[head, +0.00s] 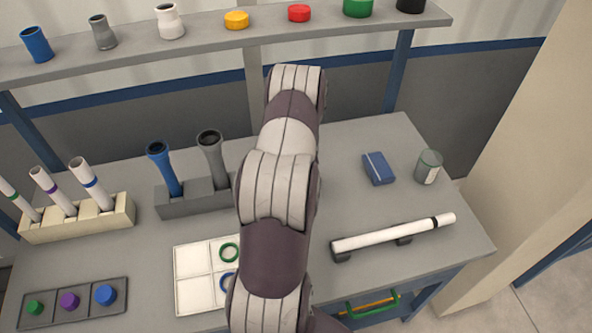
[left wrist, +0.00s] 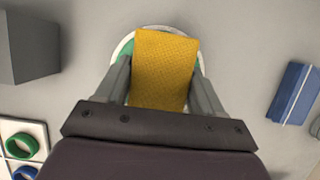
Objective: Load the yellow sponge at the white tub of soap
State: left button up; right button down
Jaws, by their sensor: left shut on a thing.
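The yellow sponge (left wrist: 166,85) is between the fingers of my left gripper (left wrist: 160,68) in the left wrist view, and the fingers are shut on it. The white tub (left wrist: 116,46) is beyond the sponge, seen from above. Its rim and a strip of green inside show around the sponge's far end. The sponge covers most of the tub's opening, and I cannot tell whether it touches the soap. In the head view my arm hides the sponge, the tub and the left gripper. My right gripper is not in view.
A blue box (head: 378,168) and a grey can (head: 428,166) stand right of my arm. A white pipe (head: 393,233) lies on holders in front of them. A grey rack (head: 187,198) and a white tray (head: 196,262) with rings are left. A shelf (head: 205,40) runs behind.

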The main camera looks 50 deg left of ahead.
pick_arm(q)
notch_tip(320, 180, up, 7)
jog(key=p, duration=0.7)
jog(key=shift+w+d, duration=0.1)
